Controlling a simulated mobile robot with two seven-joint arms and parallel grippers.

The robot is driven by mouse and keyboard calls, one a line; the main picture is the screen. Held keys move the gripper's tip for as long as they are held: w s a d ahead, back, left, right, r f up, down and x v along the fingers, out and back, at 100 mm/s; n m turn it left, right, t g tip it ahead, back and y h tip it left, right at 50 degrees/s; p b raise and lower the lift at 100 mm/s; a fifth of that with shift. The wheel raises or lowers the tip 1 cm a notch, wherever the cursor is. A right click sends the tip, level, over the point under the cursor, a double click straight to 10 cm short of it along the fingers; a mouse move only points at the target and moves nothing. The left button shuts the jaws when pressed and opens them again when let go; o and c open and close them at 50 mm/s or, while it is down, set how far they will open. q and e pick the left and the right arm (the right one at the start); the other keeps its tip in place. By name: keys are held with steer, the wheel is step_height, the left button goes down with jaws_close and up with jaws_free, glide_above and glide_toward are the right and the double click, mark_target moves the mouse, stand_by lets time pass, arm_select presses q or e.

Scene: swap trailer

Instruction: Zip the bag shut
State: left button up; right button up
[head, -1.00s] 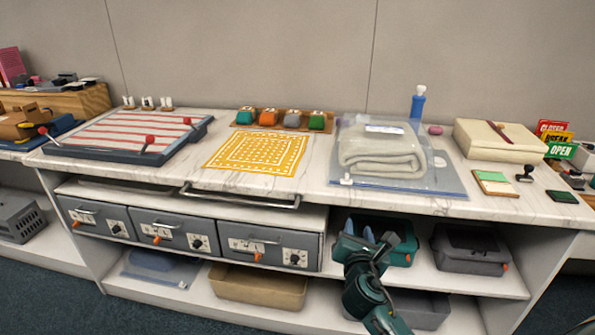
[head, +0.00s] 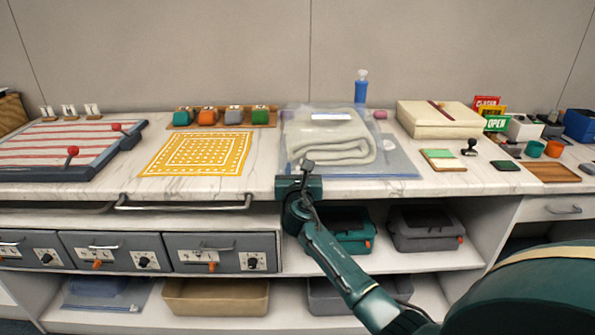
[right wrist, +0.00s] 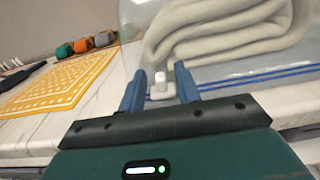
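The clear bag (head: 400,165) lies on the marble counter with a folded cream blanket (head: 335,147) inside. In the right wrist view, a blue zip line (right wrist: 255,78) runs along the bag's near edge. A white zip slider (right wrist: 161,82) is at the left end of that line. My right gripper (head: 300,184) is at the bag's near left corner. In the right wrist view my right gripper (right wrist: 160,88) is open, with the slider showing between its two blue fingers and gaps on both sides. My left gripper is not in view.
A yellow patterned mat (head: 198,154) lies left of the bag. A cream box (head: 437,120), a green-and-tan pad (head: 441,159) and a stamp (head: 469,147) are to its right. A blue bottle (head: 361,88) stands behind. A metal rail (head: 183,206) runs along the counter front.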

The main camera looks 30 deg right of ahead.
steer(key=shift+x, duration=0.75)
steer(key=shift+c, duration=0.3)
jaws_close()
